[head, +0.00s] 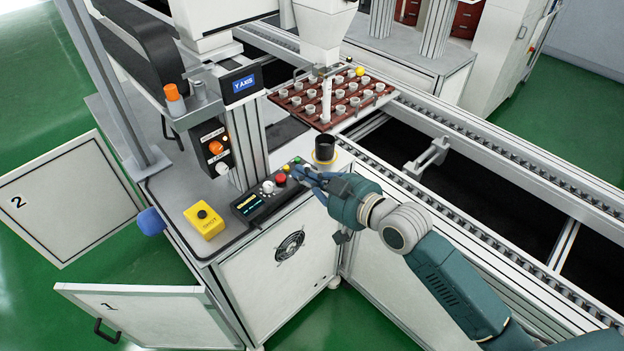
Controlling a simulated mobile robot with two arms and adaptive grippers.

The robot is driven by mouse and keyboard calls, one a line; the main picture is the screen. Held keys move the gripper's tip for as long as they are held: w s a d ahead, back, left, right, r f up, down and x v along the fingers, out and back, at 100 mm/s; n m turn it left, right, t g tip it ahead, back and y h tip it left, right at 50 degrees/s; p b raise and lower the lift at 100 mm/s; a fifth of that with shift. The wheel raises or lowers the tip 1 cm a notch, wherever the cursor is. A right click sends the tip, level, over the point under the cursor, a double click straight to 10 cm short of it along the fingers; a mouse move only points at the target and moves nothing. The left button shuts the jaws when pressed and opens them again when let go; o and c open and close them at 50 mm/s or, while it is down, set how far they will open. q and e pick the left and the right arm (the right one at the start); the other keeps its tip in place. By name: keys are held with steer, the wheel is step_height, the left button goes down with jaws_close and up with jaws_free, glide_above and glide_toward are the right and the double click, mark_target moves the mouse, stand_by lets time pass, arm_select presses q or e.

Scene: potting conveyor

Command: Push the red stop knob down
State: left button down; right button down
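The red knob (281,179) sits on the sloped black control panel (247,210) at the front corner of the machine. It looks upright and uncovered. My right gripper (304,175) reaches in from the right, its fingertips just right of the red knob at the panel's right end. I see a small gap between them, but cannot judge the height. The fingers are small and overlap, so their opening is unclear. My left gripper is not in view.
A white knob (268,187) is left of the red one. A yellow box (204,220) with a black button stands further left. A black cup (325,148) stands behind my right gripper. A grey post (250,140) rises behind the panel. Cabinet door 1 (150,312) hangs open.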

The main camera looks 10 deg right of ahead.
steer(key=shift+v, duration=1.45)
steer(key=shift+a, duration=0.1)
steer(key=d+f+m+g+h, duration=0.15)
steer(key=d+f, duration=0.35)
steer(key=f, duration=0.7)
steer(key=d+f+m+h, duration=0.2)
steer(key=d+f+h, duration=0.15)
steer(key=f, duration=0.75)
steer(key=s+d+f+g+h, duration=0.1)
steer(key=s+d+f, duration=0.2)
steer(key=s+f, duration=0.35)
steer(key=s+d+f+g+h, duration=0.1)
steer(key=s+d+f+g, duration=0.15)
steer(key=f, duration=0.75)
steer(key=s+d+f+m+g+h, duration=0.1)
steer(key=s+f+g, duration=0.1)
steer(key=s+f, duration=0.7)
steer(key=s+d+f+g, duration=0.1)
steer(key=s+f, duration=0.6)
steer(key=s, duration=0.4)
steer(key=s+f+g, duration=0.1)
steer(key=s+f, duration=0.2)
steer(key=s, duration=0.7)
steer(key=s+a+f+g, duration=0.1)
steer(key=s+f+g, duration=0.1)
steer(key=s, duration=0.8)
steer(key=shift+a+f+g, duration=0.3)
steer(key=shift+f, duration=0.05)
